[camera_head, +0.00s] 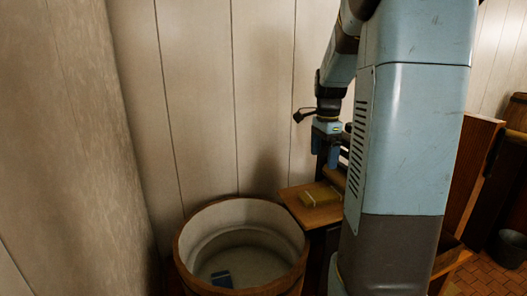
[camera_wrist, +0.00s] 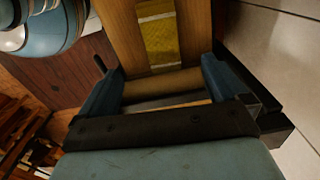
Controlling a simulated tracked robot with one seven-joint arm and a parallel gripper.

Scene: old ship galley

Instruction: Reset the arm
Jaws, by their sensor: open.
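My arm reaches down on the right of the head view, and my gripper (camera_head: 326,160) hangs over a small wooden ledge. A yellow packet with pale bands (camera_head: 320,194) lies on the ledge, below and beside the gripper. In the wrist view the packet (camera_wrist: 158,35) lies beyond the fingertips. The nearer parts of the ledge are partly hidden behind my arm.
A round wooden tub (camera_head: 190,248) with a pale inside stands left of the ledge (camera_head: 318,215). A panelled wall (camera_head: 215,100) is close behind. A dark pot (camera_head: 510,248) stands on the tiled floor at the right.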

